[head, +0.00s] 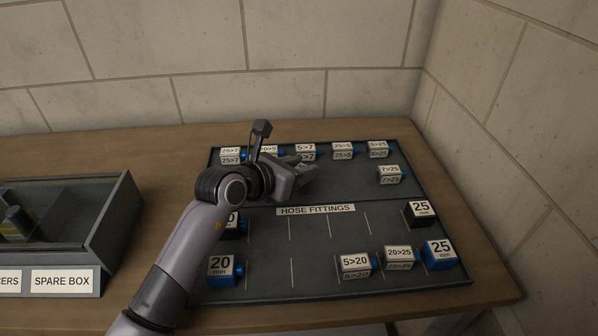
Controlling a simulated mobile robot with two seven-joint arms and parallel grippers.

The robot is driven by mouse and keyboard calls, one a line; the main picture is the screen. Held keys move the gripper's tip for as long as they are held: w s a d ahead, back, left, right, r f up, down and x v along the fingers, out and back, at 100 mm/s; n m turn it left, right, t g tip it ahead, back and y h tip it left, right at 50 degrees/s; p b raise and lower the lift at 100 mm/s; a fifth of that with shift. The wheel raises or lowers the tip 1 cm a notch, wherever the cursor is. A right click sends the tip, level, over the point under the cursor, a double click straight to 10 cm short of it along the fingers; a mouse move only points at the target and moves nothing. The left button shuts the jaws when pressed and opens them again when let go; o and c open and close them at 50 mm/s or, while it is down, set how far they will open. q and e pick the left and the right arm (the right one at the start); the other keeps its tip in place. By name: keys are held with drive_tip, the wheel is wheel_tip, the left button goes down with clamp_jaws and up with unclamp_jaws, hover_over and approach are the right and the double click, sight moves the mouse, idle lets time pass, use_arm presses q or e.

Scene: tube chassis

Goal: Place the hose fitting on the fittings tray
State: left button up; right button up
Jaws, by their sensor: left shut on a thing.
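The fittings tray (345,192) is a dark, flat board labelled "HOSE FITTINGS" on the wooden table. My left gripper (308,171) is over its upper middle, reaching in from the lower left, and is shut on a hose fitting. The hand hides that fitting, so its label and whether it touches the tray cannot be told. Fittings with white labels and blue ends stand along the tray's back row, such as the one marked 5>25 (377,149). A 7>25 fitting (390,175) stands at the right. My right gripper is not in view.
Front fittings include 5>20 (355,264) and 20>25 (399,257). Blocks marked 25 mm (439,253) and 20 mm (221,270) stand at the tray's sides. Bare slots lie mid-tray. A spare box (115,222) is at left; stone walls close off the back and right.

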use_arm(q)
drive_tip(key=shift+f, duration=0.55)
drive_tip(key=shift+f, duration=0.15)
drive_tip(key=o, duration=1)
drive_tip(key=shift+o, duration=0.2)
drive_tip(key=shift+r, duration=0.25)
drive_tip(key=v, duration=1.2)
drive_tip(key=shift+f, duration=0.2)
drive_tip(key=shift+s, duration=0.1)
